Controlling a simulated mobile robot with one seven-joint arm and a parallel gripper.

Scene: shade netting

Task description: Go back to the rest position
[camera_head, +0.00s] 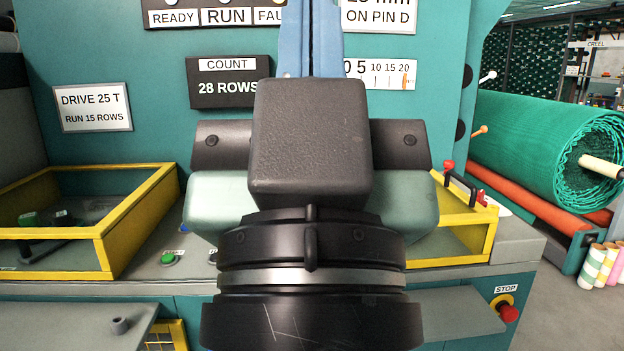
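My gripper (310,145) fills the middle of the view, seen from behind. Its dark box-shaped housing, grey side parts and black wrist stand in front of the teal machine. A light blue upright shape (310,40) shows just above the housing. I cannot tell whether it belongs to my gripper or to the machine.
The teal machine panel (150,60) stands close ahead, with a row counter (228,82). A yellow-framed guard (120,235) is at left, another (465,235) at right. A red stop button (509,313) sits low right. A green netting roll (550,150) lies beyond; bare floor shows lower right.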

